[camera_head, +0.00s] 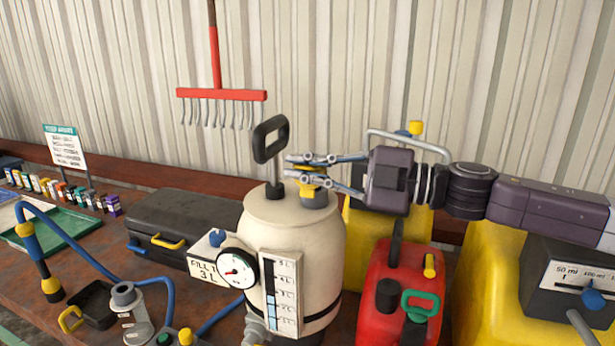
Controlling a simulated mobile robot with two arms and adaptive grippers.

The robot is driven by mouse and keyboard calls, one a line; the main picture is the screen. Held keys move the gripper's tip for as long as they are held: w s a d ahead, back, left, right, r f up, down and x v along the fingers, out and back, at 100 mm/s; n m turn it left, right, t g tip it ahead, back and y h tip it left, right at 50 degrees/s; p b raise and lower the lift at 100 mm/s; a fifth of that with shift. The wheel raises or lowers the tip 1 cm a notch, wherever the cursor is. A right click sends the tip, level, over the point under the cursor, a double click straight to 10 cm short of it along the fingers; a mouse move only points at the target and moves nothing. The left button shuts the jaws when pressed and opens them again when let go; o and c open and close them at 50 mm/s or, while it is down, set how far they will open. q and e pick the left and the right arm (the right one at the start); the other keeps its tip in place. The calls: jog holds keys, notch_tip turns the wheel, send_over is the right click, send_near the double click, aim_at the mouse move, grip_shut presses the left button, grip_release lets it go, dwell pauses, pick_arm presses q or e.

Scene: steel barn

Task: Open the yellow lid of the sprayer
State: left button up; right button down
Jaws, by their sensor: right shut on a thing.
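The sprayer (310,235) is a cream tank with a round gauge, a level scale and a black pump handle on top. It stands upright on the bench. Its yellow lid (312,187) shows at the top right of the tank, partly hidden by my fingers. My right gripper (305,172) comes in from the right and is shut on the yellow lid. I cannot tell whether the lid still touches the neck below it. My left gripper is not in view.
A red can (385,308) and a yellow container (490,270) stand close on the right. A black case (190,218) is behind on the left. A blue hose (95,258) and a black tray (95,305) lie left. A red rake (222,95) hangs on the wall.

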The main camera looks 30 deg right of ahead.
jog(key=shift+s+a+f+n+b, duration=0.45)
jog(key=shift+a+f+n+b, duration=0.15)
jog(key=shift+n+b, duration=0.4)
jog(key=c, duration=2.1)
grip_release()
jog(key=shift+d, duration=0.1)
jog(key=shift+w+r, duration=0.1)
jog(key=shift+d+r, duration=0.1)
jog(key=v, duration=1.2)
